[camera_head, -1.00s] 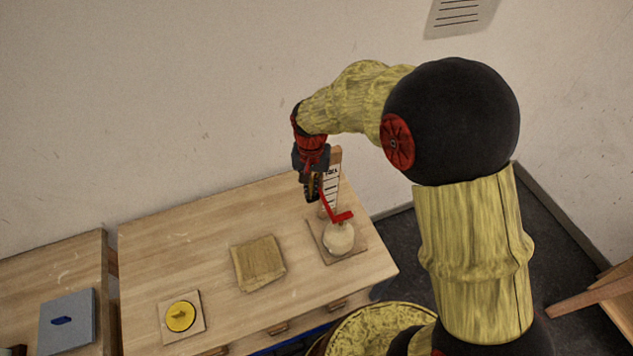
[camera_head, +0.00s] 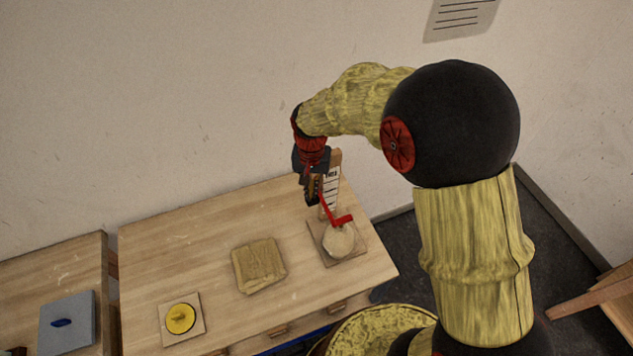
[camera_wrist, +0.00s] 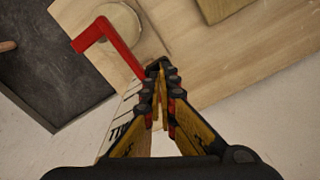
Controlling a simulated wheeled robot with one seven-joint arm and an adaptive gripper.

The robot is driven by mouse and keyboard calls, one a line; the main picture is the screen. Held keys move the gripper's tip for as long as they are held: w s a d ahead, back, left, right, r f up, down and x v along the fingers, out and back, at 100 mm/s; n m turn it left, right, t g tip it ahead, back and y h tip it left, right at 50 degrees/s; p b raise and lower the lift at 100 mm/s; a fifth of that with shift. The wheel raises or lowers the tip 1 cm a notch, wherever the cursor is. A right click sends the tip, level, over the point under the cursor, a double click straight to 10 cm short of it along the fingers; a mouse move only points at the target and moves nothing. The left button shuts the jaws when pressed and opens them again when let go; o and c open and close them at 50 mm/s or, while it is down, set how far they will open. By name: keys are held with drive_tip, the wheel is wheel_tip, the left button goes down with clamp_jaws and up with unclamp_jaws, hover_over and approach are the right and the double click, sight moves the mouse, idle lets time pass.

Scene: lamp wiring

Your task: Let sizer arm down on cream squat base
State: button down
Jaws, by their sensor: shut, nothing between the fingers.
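The cream squat base (camera_head: 339,241) stands on a square wooden board (camera_head: 357,254) at the table's right end. It also shows at the top of the wrist view (camera_wrist: 120,22). The red sizer arm (camera_head: 333,215) reaches from beside the marked upright (camera_head: 331,183) to over the base. In the wrist view the red arm (camera_wrist: 112,40) is bent, with one end over the base's edge; I cannot tell whether it touches. My gripper (camera_head: 314,199) is beside the upright, near the arm's upper end. Its fingertips (camera_wrist: 161,68) are closed together with nothing between them.
A folded tan cloth or pad (camera_head: 258,265) lies mid-table. A yellow round piece (camera_head: 180,318) sits on a small board at the front left. A grey board with a blue piece (camera_head: 66,322) is on the left table. The table's back left is clear.

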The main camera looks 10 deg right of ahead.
wheel_tip(320, 180, up, 15)
drive_tip(key=p, duration=0.9)
drive_tip(key=shift+r, duration=0.2)
idle(0.3)
drive_tip(key=s+d+f+n+t+b, duration=0.2)
drive_tip(key=s+d+b, duration=0.3)
drive_tip(key=s+b, duration=0.5)
drive_tip(key=s+d+f+n+t+b, duration=0.1)
drive_tip(key=s+d+f+t+b, duration=0.2)
drive_tip(key=s+b, duration=0.8)
drive_tip(key=d+b, duration=0.2)
drive_tip(key=b, duration=0.1)
drive_tip(key=shift+s+d+f+n+t, duration=0.2)
drive_tip(key=shift+f+n+t, duration=0.1)
drive_tip(key=shift+n, duration=0.1)
